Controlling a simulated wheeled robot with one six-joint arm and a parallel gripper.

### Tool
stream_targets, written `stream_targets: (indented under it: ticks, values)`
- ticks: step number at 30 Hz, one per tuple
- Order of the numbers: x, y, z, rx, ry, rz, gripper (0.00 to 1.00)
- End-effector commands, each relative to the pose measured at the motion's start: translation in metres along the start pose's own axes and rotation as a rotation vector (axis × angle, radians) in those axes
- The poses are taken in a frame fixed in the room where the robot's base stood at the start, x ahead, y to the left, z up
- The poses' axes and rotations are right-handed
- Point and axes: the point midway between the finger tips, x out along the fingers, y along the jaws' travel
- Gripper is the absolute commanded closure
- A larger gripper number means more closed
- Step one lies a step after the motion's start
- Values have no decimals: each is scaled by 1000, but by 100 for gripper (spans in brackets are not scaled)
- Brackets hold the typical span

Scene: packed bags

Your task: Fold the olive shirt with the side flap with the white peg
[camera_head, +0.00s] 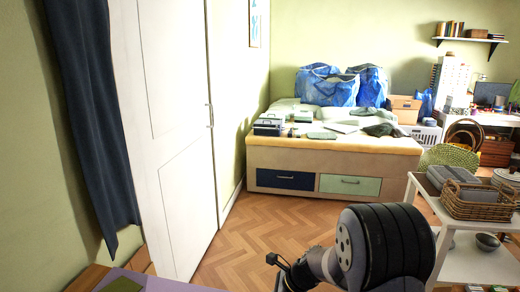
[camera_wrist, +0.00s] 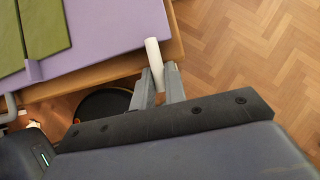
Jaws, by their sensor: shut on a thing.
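In the wrist view the white peg (camera_wrist: 154,54) sticks up at the edge of the purple folding board (camera_wrist: 110,27). My gripper (camera_wrist: 159,80) is shut on the peg, one grey finger on each side. The olive shirt (camera_wrist: 44,27) lies flat on the board at the left, with a narrow seam between two of its parts, and runs out of the picture. In the head view only a corner of the purple board (camera_head: 165,284) and a bit of the olive shirt (camera_head: 122,285) show at the bottom. My gripper's fingers are not clear there.
The board lies on a wooden table (camera_wrist: 172,40), whose edge is close to my gripper. A dark round object (camera_wrist: 100,103) is below it. Open parquet floor (camera_head: 255,235) lies beyond. A white trolley (camera_head: 450,240) with baskets stands at the right, a bed (camera_head: 340,143) at the back.

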Motion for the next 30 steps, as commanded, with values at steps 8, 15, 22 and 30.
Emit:
stream_targets:
  ticks: [8,15,22,30]
  values:
    - [-29,1,20,0,0,1,94]
    - [-27,1,18,0,0,1,94]
    - [-37,3,25,0,0,0,94]
    - [-57,9,39,0,0,2,94]
